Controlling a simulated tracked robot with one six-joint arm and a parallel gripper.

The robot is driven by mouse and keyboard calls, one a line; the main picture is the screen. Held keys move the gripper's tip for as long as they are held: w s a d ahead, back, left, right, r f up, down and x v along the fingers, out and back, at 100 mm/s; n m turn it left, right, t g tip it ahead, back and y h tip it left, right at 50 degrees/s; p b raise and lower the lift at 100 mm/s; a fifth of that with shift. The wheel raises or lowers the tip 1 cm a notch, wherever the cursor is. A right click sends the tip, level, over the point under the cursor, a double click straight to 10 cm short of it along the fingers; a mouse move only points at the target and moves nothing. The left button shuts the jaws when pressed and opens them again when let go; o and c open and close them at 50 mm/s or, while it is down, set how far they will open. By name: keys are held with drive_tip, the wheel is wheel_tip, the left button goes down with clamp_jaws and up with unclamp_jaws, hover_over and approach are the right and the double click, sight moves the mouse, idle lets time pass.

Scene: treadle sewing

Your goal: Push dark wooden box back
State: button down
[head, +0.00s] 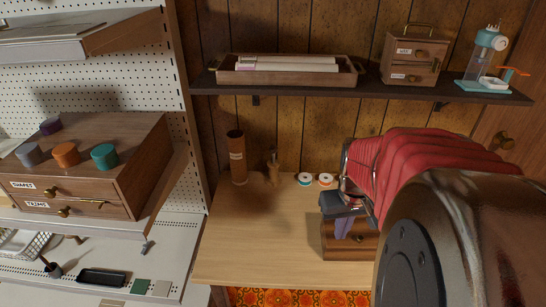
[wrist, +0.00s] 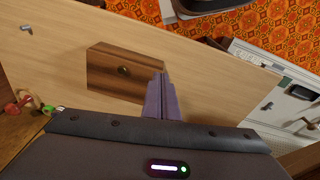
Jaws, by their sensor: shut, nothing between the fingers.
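The dark wooden box (head: 335,247) sits on the light wooden table near its front edge, partly hidden by my gripper and arm. In the wrist view the box (wrist: 105,72) shows a face with a small round knob. My gripper (head: 343,236) is shut and empty, with its purple fingers pointing down in front of the box in the head view. In the wrist view the fingers (wrist: 158,82) overlap the right end of the box. I cannot tell whether they touch it.
A brown cylinder (head: 237,158), a small wooden item (head: 273,168) and two thread spools (head: 305,180) stand at the table's back. A wall shelf (head: 300,94) hangs above. A white shelf unit (head: 190,235) stands left. The table's left front (head: 255,245) is clear.

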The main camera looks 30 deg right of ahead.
sight(353, 238)
drive_tip(key=s+d+f+m+g+y, duration=0.1)
drive_tip(key=s+d+f, duration=0.4)
drive_tip(key=d+f, duration=0.1)
drive_tip(key=shift+s+d+m, duration=0.3)
drive_tip(key=shift+d, duration=0.5)
drive_tip(key=shift+f, duration=0.15)
wheel_tip(353, 238, down, 9)
drive_tip(key=shift+f, duration=0.15)
drive_tip(key=shift+w+d+f, duration=0.1)
drive_tip(key=shift+w+f, duration=0.1)
drive_tip(key=shift+f, duration=0.1)
drive_tip(key=shift+w+d+r, duration=0.1)
drive_tip(key=shift+w+d, duration=0.35)
drive_tip(key=shift+w, duration=0.35)
drive_tip(key=shift+w+d, duration=0.4)
drive_tip(key=shift+w, duration=0.4)
